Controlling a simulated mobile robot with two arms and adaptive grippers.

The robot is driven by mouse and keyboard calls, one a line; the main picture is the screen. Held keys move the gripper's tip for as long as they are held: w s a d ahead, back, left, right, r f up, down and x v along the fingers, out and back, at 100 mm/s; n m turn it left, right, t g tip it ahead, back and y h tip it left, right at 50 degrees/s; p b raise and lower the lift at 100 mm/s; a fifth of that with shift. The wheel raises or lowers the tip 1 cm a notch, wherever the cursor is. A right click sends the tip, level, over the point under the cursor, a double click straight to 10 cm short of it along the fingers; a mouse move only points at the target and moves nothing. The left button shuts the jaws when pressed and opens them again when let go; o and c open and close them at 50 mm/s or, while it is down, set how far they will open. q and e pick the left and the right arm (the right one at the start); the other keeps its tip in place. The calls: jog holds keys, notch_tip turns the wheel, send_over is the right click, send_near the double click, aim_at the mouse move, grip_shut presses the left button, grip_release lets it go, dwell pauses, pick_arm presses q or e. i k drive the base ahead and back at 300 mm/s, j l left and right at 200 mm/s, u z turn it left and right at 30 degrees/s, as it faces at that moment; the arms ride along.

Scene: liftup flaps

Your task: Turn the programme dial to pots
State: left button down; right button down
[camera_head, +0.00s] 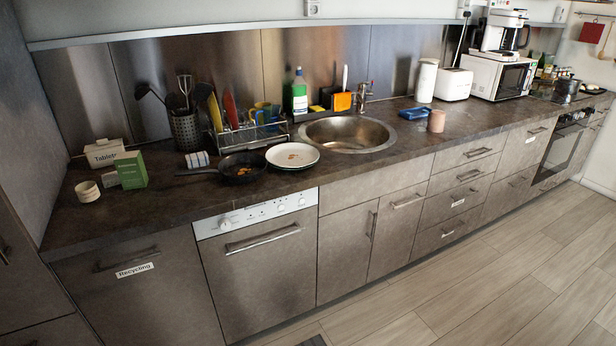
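The dishwasher (259,279) is built in under the counter at the lower left, with its door shut and a bar handle (263,240) across the top. Its white control panel (257,213) runs along the upper edge of the front. A round programme dial (227,225) sits at the left end of the panel. Several small round controls sit further right on the panel. The dial's markings are too small to read. Neither of my grippers shows in the head view.
A frying pan (242,167) and white plates (293,155) stand on the counter above the dishwasher. A sink (348,134) is to the right. A door labelled Recycling (141,297) is left of the dishwasher. The wooden floor (470,290) in front looks clear.

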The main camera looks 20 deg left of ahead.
aim_at(225, 225)
jog(key=u, duration=1.25)
